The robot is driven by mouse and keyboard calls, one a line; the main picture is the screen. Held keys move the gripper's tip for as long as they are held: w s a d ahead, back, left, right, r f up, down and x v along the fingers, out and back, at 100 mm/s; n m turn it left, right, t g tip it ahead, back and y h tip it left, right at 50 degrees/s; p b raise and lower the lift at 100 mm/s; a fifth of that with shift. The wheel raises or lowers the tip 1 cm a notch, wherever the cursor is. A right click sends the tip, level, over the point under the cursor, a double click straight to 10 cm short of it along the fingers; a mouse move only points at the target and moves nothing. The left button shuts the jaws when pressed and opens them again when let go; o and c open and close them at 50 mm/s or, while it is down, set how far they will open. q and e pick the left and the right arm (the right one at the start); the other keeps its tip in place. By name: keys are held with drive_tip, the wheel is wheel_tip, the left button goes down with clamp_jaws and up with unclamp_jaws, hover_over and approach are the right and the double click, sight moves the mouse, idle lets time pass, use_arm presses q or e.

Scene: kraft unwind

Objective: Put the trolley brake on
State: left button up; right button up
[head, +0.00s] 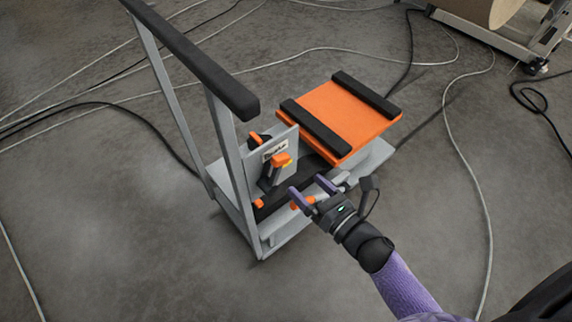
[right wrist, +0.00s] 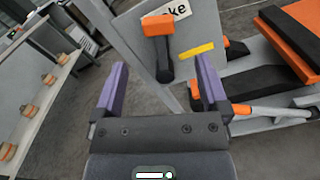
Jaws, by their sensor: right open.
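The trolley (head: 262,233) stands on the floor in the middle of the head view, with a grey frame and a black push handle (head: 190,55). An upright grey plate on it carries a label ending in "ke" and the brake lever (head: 275,172), a black arm with an orange grip. In the right wrist view the lever (right wrist: 159,45) stands upright with its orange end on top, beyond the fingers and between them. A yellow mark (right wrist: 197,50) is to its right. My right gripper (head: 312,191) is open and empty, in front of the lever and apart from it. My left gripper is not in view.
An orange platform (head: 340,115) with black strips sits on the trolley's right side. Cables (head: 463,150) cross the concrete floor. A machine with a brown roll (head: 490,8) stands at the top right. A shelf (right wrist: 35,110) shows at the left of the wrist view.

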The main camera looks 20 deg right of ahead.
sight(283, 163)
drive_tip(key=b+x, duration=0.1)
drive_tip(key=x, duration=0.7)
drive_tip(key=shift+w+a+b, duration=0.15)
drive_tip(key=shift+w+b, duration=0.05)
drive_tip(key=shift+b, duration=0.2)
drive_tip(key=shift+w+a, duration=0.15)
drive_tip(key=shift+w, duration=0.25)
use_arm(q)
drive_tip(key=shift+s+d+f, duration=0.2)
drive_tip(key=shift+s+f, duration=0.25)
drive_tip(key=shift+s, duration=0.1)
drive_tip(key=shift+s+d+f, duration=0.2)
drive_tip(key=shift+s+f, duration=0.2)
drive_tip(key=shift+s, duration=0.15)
use_arm(e)
drive_tip(key=shift+r, duration=0.1)
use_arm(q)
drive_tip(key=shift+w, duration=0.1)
use_arm(e)
drive_tip(key=c, duration=0.9)
clamp_jaws()
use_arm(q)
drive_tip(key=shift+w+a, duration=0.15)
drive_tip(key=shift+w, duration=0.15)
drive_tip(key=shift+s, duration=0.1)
